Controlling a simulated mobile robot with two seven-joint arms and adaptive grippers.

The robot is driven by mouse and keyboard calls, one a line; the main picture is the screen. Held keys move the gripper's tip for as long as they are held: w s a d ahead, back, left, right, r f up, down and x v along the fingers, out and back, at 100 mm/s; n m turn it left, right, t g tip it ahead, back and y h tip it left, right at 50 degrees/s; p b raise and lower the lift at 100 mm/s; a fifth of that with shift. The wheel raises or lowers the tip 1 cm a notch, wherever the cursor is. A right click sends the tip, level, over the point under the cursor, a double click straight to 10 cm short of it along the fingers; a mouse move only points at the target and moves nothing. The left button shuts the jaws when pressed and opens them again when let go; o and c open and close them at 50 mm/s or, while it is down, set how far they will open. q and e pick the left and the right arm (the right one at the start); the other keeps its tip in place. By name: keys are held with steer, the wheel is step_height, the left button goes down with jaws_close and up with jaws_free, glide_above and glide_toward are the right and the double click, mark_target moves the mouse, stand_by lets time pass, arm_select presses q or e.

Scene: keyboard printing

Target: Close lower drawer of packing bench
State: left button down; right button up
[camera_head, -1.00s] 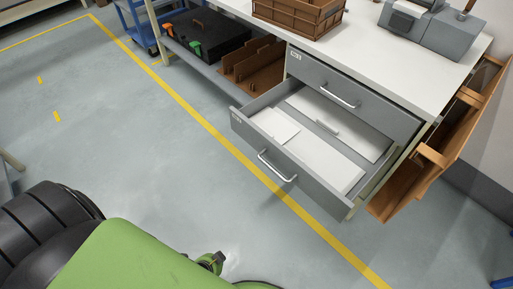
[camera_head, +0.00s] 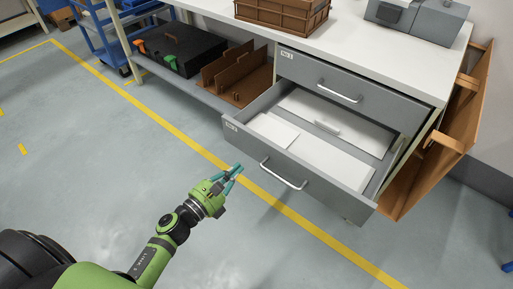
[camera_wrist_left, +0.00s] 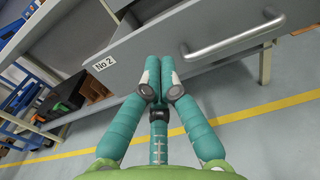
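The lower drawer (camera_head: 330,193) of the packing bench is pulled far out. It is grey, has a bar handle (camera_head: 283,174) and holds white sheets or boxes. Its front, labelled No.2 (camera_wrist_left: 103,65), fills much of the upper left wrist view, with the handle (camera_wrist_left: 235,42) at right. My left gripper (camera_head: 238,172) is in front of the drawer's left part, left of the handle. Its teal fingertips (camera_wrist_left: 160,66) are together with nothing between them. They point at the drawer front; whether they touch it I cannot tell. My right gripper is not in view.
The upper drawer (camera_head: 390,105) is shut above the lower one. The bench top (camera_head: 350,45) carries a brown crate (camera_head: 285,14) and a grey machine. A lower shelf at left holds a black case (camera_head: 180,50) and brown dividers. The floor before the bench is clear, with a yellow line.

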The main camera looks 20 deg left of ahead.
mark_target(264, 143)
arm_select(q)
steer(key=x, duration=1)
steer(key=shift+w+p, duration=0.15)
steer(key=shift+p, duration=0.25)
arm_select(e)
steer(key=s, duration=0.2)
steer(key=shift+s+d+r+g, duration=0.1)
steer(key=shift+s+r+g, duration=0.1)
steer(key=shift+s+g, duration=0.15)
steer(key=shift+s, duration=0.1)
